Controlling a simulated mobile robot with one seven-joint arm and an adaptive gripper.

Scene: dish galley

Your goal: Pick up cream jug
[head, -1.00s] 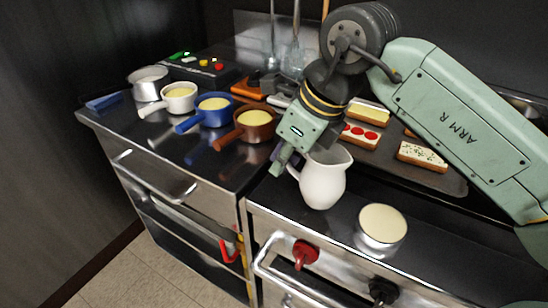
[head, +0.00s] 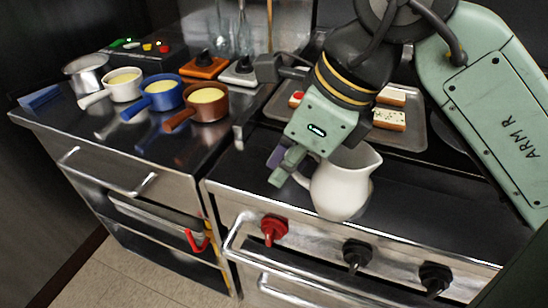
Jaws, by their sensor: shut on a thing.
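The white cream jug (head: 341,190) is at the front of the dark stove top, in the head view. Its spout points right and its handle is on the left. My gripper (head: 281,172) comes down from above at the jug's left side, with its fingers shut on the handle. The fingers and my wrist hide part of the handle and rim. The jug looks upright; I cannot tell whether its base touches the surface.
White (head: 122,86), blue (head: 162,95) and brown (head: 207,101) handled pans stand on the left counter beside a metal pot (head: 88,74). A tray (head: 411,136) with topped bread slices lies behind the jug. Knobs, including a red one (head: 273,230), line the front. Stove top right of the jug is clear.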

